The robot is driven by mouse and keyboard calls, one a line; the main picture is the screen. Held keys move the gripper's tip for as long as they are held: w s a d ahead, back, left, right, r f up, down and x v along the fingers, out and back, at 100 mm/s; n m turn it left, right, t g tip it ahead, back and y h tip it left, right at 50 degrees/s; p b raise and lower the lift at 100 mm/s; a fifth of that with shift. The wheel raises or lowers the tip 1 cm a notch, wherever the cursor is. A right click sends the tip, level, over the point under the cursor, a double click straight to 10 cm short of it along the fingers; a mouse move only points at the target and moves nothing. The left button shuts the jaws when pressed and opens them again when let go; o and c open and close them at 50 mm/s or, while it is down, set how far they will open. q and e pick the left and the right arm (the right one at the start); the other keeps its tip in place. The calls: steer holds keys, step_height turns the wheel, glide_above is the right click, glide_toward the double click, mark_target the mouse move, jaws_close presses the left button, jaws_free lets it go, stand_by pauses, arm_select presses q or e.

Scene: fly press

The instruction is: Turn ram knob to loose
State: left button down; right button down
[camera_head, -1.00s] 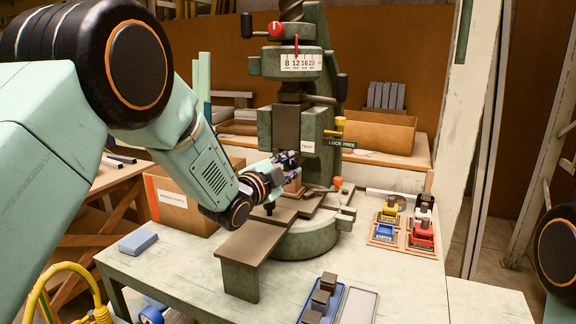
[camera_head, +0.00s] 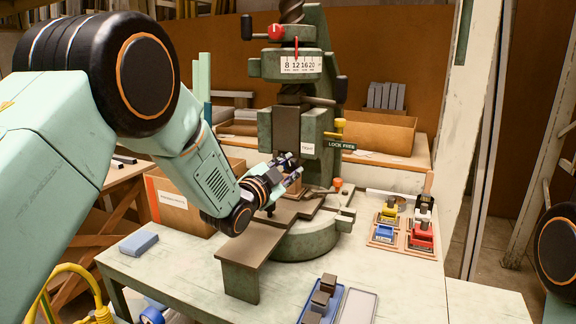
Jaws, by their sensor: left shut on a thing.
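The green fly press (camera_head: 316,120) stands on the bench. A yellow knob (camera_head: 340,122) sits at the right of its ram (camera_head: 286,128), next to a plate reading "LOCK FREE" (camera_head: 341,145). My left gripper (camera_head: 292,172) is low in front of the ram, below and left of the yellow knob and apart from it. It is shut on a small brown block (camera_head: 297,187) over the press bed; the grip is small and partly hidden. My right gripper is out of view.
A scale (camera_head: 301,64) and red ball (camera_head: 276,30) are high on the press. Coloured stamps (camera_head: 421,236) stand at right. A blue tray (camera_head: 322,301) of dark blocks lies in front; a blue-grey block (camera_head: 138,243) lies left.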

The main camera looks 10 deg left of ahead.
arm_select(q)
steer(key=n, duration=0.4)
steer(key=shift+r+p, duration=0.1)
steer(key=shift+p, duration=0.3)
steer(key=n+t+p, duration=0.1)
steer(key=n, duration=0.2)
steer(key=shift+n, duration=0.4)
steer(key=n+y+p, duration=0.1)
steer(key=n, duration=0.3)
steer(key=shift+d, duration=0.1)
steer(key=shift+n+y+p, duration=0.3)
steer(key=shift+n+p, duration=0.15)
steer(key=shift+n, duration=1.65)
steer(key=c, duration=1.5)
jaws_free()
steer(key=o, duration=0.4)
steer(key=shift+w+d+f, duration=0.1)
steer(key=shift+w+f, duration=0.05)
steer(key=shift+f, duration=0.05)
steer(key=shift+o, duration=0.2)
steer(key=shift+s, duration=0.2)
